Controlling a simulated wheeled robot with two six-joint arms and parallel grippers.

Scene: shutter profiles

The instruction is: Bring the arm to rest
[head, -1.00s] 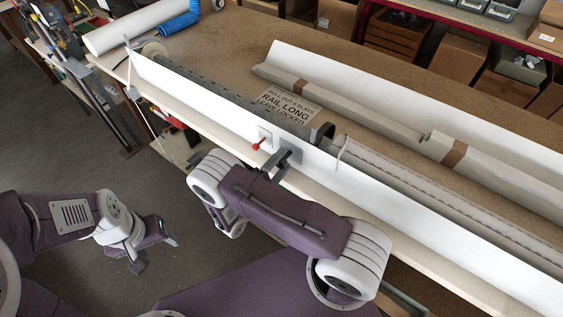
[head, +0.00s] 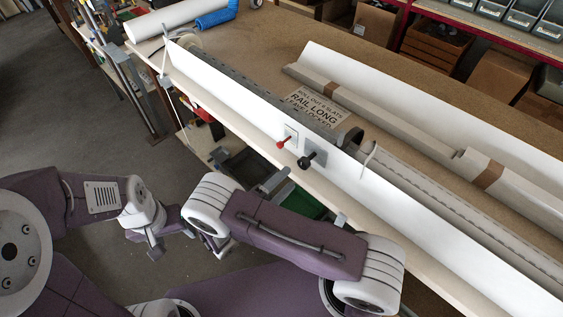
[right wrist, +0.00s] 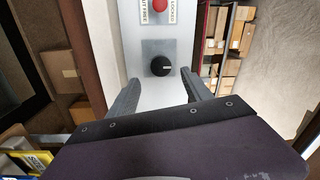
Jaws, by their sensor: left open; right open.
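A black knob (head: 308,160) sticks out from the white front panel of the long rail, beside a red-tipped lever (head: 285,141). In the right wrist view the black knob (right wrist: 162,66) is a round dial on a grey plate, with the red knob (right wrist: 158,9) above it. My right gripper (right wrist: 160,90) is open and empty, its fingers apart and short of the dial. In the head view it is mostly hidden behind my purple right arm. My left gripper (head: 172,240) is open and empty, hanging over the floor at the left.
The white rail panel (head: 400,212) runs along the front edge of the workbench (head: 420,85). The grey floor at the left is free.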

